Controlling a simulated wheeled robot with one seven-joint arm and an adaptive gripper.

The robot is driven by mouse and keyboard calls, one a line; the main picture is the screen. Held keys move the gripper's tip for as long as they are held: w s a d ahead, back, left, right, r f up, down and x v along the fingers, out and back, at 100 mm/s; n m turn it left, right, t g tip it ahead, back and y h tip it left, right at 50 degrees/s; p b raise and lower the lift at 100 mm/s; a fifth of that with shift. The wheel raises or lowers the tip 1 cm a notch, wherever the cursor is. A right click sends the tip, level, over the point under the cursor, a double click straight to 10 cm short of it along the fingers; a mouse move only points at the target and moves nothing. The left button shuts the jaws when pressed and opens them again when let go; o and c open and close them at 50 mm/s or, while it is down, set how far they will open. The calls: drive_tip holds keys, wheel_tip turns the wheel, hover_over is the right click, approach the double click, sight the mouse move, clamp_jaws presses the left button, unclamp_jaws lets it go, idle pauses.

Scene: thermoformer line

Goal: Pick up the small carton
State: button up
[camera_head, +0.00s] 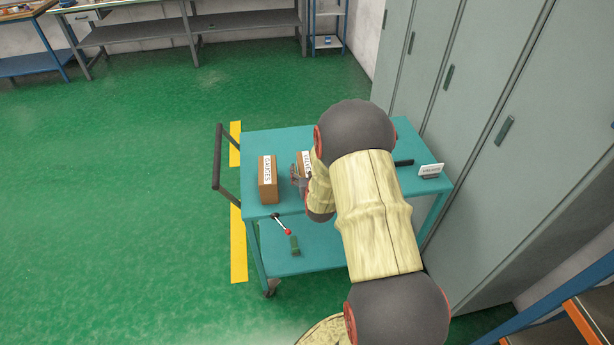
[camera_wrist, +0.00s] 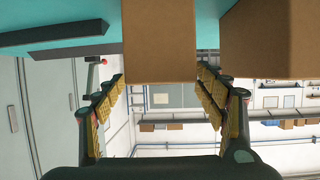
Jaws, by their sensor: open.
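A brown carton with a white label (camera_head: 305,157) stands on the teal trolley (camera_head: 253,142), partly hidden behind my gripper and arm. My gripper (camera_head: 300,178) is at this carton, with its fingers open. In the wrist view this carton (camera_wrist: 160,40) shows between the fingertips of my gripper (camera_wrist: 161,78), one finger on each side. The gaps are narrow and I cannot tell whether the fingers touch it. A second brown carton, labelled GAUGES (camera_head: 267,182), stands just to the left. It shows at the right in the wrist view (camera_wrist: 268,42), beside the right finger.
A black bar (camera_head: 404,163) and a small white sign (camera_head: 430,170) are on the trolley's right side. Grey lockers (camera_head: 465,85) stand close at right. Green floor is open at left.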

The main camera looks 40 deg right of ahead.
sight(307, 166)
drive_tip(key=x, duration=0.4)
drive_tip(key=shift+a+f+b, duration=0.1)
drive_tip(key=shift+f+b, duration=0.05)
drive_tip(key=shift+b, duration=0.25)
drive_tip(key=shift+c, duration=0.8)
drive_tip(key=c, duration=1.4)
